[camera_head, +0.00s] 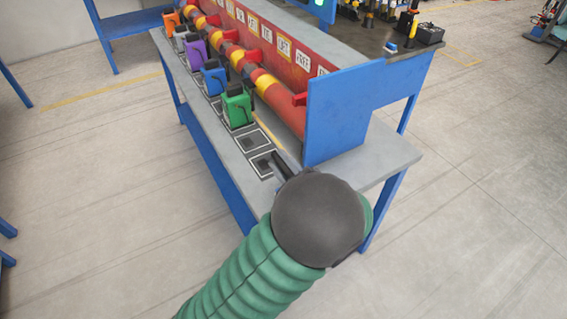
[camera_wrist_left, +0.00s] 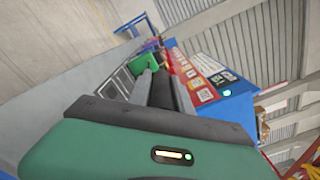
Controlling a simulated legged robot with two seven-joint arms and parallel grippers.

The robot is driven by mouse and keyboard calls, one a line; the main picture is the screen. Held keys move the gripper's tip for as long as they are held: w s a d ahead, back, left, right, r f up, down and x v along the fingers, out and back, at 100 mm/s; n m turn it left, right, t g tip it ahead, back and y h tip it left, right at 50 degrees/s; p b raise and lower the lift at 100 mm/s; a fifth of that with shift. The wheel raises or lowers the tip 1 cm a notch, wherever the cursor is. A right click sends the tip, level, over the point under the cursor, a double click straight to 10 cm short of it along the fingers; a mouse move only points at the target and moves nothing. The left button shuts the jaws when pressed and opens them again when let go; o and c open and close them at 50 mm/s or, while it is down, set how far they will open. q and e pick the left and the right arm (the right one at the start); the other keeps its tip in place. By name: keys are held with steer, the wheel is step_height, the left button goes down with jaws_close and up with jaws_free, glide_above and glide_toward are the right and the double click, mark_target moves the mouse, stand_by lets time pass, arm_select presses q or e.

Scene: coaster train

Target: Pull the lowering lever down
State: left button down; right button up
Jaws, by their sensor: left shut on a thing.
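My left gripper (camera_head: 283,162) reaches over the near end of the grey-topped bench, beside the blue end panel. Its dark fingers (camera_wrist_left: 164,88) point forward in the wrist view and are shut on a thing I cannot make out. The dark round wrist and green arm hide part of the bench's near corner. A thin tan bar (camera_head: 268,131) shows just beyond the fingertips, along the red housing; I cannot tell whether it is a lever. I cannot pick out the lowering lever for certain. My right gripper is not in view.
Green (camera_head: 238,107), blue (camera_head: 214,78), purple (camera_head: 195,51) and orange (camera_head: 171,19) blocks stand along the bench (camera_head: 375,160). A red and yellow pipe (camera_head: 270,91) runs beside them. The blue end panel (camera_head: 345,110) stands close to the gripper's right. Outlined squares before the green block are empty.

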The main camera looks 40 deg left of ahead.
arm_select(q)
steer(key=shift+s+f, duration=0.45)
steer(key=shift+s, duration=0.15)
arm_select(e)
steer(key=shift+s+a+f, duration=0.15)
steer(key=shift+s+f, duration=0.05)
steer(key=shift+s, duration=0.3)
arm_select(q)
steer(key=c, duration=1.5)
jaws_free()
steer(key=shift+o, duration=1.1)
steer(key=shift+w, duration=0.15)
steer(key=shift+r, duration=0.1)
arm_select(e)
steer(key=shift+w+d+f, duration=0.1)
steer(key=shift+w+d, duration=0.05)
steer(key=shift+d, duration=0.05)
